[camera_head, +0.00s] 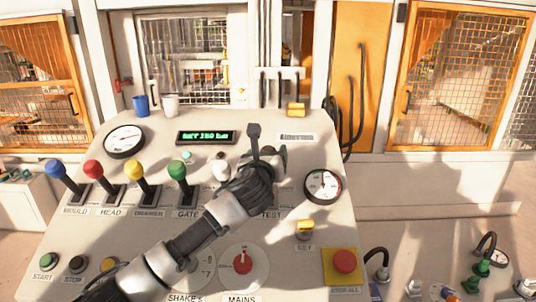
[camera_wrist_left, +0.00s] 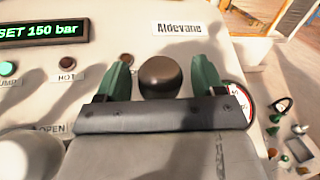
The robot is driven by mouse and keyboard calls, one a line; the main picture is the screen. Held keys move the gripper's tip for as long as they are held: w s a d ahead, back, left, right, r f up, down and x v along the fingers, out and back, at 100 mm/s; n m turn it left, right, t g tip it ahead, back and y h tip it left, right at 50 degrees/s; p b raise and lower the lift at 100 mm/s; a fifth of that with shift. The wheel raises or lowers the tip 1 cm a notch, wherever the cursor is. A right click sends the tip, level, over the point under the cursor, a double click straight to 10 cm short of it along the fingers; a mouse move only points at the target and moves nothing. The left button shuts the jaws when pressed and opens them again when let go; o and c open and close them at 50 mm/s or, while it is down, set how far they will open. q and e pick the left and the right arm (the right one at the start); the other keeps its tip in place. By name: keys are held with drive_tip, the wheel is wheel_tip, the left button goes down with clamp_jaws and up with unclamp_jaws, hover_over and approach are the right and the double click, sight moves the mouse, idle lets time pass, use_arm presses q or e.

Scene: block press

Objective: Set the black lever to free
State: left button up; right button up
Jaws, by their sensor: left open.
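The black lever shows in the left wrist view as a round dark knob (camera_wrist_left: 160,77). It stands between the two green fingers of my left gripper (camera_wrist_left: 161,82), which are spread apart with a gap on each side of it. In the head view my left gripper (camera_head: 268,156) is over the right end of the lever row and mostly hides the black lever. The lever's shaft, slot and position marks are hidden, so its setting cannot be told. My right gripper is not in view.
Blue (camera_head: 55,168), red (camera_head: 93,168), yellow (camera_head: 134,171), green (camera_head: 177,169) and white (camera_head: 221,170) levers stand left of the gripper. A gauge (camera_head: 323,185) is to its right. A red button (camera_head: 345,261) and red mains dial (camera_head: 242,262) are nearer. The display (camera_head: 206,137) is lit.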

use_arm(q)
drive_tip(key=shift+c, duration=1.3)
drive_tip(key=c, duration=1)
drive_tip(key=shift+s+f+b, duration=0.2)
drive_tip(key=shift+b, duration=0.25)
drive_tip(key=s+f+t+b, duration=0.1)
drive_tip(key=s+t+b, duration=0.1)
drive_tip(key=b, duration=0.2)
drive_tip(key=s+f+m+t+h+b, duration=0.1)
drive_tip(key=s+b, duration=0.1)
drive_tip(key=b, duration=0.3)
drive_tip(key=s+t+h+b, duration=0.1)
drive_tip(key=s+t+b, duration=0.1)
drive_tip(key=s+b, duration=0.1)
drive_tip(key=shift+f+m+t+b, duration=0.3)
drive_tip(key=shift+f+m+b, duration=0.1)
drive_tip(key=shift+b, duration=0.4)
drive_tip(key=shift+s+f, duration=0.15)
drive_tip(key=shift+s, duration=0.1)
drive_tip(key=shift+v, duration=0.8)
drive_tip(key=shift+s+d+f+b, duration=0.2)
drive_tip(key=shift+f+b, duration=0.1)
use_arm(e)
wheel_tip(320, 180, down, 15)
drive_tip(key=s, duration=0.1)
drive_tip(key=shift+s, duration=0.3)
use_arm(q)
drive_tip(key=shift+f, duration=0.1)
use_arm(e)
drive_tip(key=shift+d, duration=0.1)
